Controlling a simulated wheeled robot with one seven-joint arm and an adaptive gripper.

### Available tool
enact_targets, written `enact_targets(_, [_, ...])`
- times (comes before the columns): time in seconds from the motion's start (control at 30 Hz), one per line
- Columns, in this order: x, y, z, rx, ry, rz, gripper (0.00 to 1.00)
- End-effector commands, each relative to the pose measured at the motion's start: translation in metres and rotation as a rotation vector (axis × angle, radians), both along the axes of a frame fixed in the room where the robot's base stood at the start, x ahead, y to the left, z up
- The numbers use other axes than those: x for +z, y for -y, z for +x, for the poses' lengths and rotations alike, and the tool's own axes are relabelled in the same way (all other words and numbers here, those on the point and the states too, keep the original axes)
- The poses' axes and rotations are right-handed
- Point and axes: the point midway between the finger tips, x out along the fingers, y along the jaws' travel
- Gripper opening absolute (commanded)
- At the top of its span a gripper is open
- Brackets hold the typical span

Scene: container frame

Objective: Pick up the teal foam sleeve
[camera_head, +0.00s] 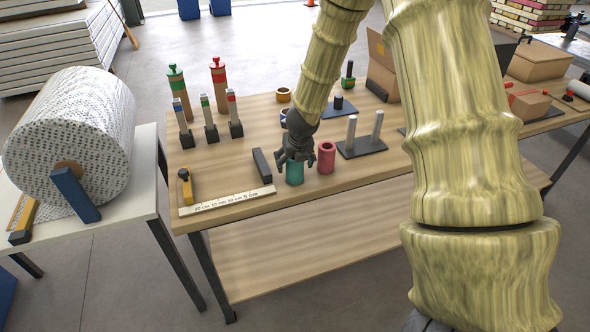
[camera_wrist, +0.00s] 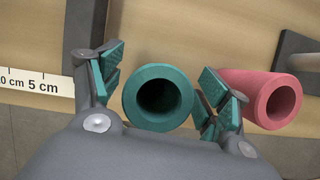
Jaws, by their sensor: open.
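The teal foam sleeve (camera_head: 294,174) stands upright near the front edge of the wooden table, partly hidden by my gripper in the head view. In the wrist view the teal foam sleeve (camera_wrist: 158,72) shows its round open end, between my fingers. My gripper (camera_head: 292,157) is over the sleeve with its fingers spread. In the wrist view my gripper (camera_wrist: 160,92) is open, with one teal-padded finger on each side of the sleeve. A gap shows on the left; the right finger is very close, and I cannot tell whether it touches.
A pink sleeve (camera_head: 326,157) stands just right of the teal one; it also shows close to the right finger in the wrist view (camera_wrist: 262,98). A grey peg stand (camera_head: 362,146) is behind right.

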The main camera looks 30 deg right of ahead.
Motion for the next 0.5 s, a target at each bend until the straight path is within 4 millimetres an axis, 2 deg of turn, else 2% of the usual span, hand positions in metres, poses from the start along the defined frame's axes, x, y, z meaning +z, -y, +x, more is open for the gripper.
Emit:
enact_targets(0.13, [-0.0119,0.0017,0.0048,0.000,0.000,-0.001,0.76])
enact_targets(0.43, [-0.0146,0.0021,0.0062,0.000,0.001,-0.001,0.76])
enact_targets(0.47, [-0.0146,0.0021,0.0061,0.000,0.001,-0.001,0.74])
enact_targets(0.5, [-0.0145,0.0020,0.0061,0.000,0.001,-0.001,0.67])
